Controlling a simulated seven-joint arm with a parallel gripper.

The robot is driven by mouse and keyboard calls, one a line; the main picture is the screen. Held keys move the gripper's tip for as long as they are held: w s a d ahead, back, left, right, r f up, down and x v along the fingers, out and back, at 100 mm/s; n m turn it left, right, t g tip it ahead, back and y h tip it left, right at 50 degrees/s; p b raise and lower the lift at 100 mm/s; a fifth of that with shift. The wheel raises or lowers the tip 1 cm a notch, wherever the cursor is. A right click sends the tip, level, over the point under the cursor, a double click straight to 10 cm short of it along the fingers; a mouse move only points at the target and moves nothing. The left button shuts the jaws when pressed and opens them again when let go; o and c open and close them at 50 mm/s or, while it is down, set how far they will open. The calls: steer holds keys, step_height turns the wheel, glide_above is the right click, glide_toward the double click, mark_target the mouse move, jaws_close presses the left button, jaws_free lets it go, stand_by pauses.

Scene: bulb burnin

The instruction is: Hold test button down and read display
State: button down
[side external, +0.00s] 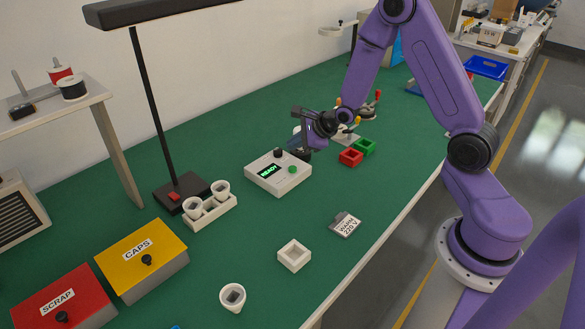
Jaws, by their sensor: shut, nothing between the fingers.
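The white tester box (277,180) stands on the green bench in the middle. Its dark display (269,173) shows green letters that look like "READY". A green button (293,169) is on its top to the right, and a black round part (278,153) is on its back edge. My gripper (303,156) is shut and empty, just behind the box's right end, close to the green button. I cannot tell whether the fingertips touch the box; the button looks uncovered.
A holder (211,211) with white cups stands left of the box, beside the black lamp base. A label card (345,225), a white square tray (293,256) and a white cup (232,297) are in front. Red (350,158) and green (365,147) square trays stand right.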

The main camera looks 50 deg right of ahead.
mark_target(295, 169)
steer(key=shift+f, duration=2.6)
steer(key=shift+f, duration=0.1)
steer(key=shift+f, duration=0.3)
steer(key=shift+f, duration=0.45)
stand_by(1.7)
steer(key=shift+r, duration=0.15)
stand_by(0.4)
steer(key=shift+r, duration=0.75)
steer(key=shift+r, duration=2.5)
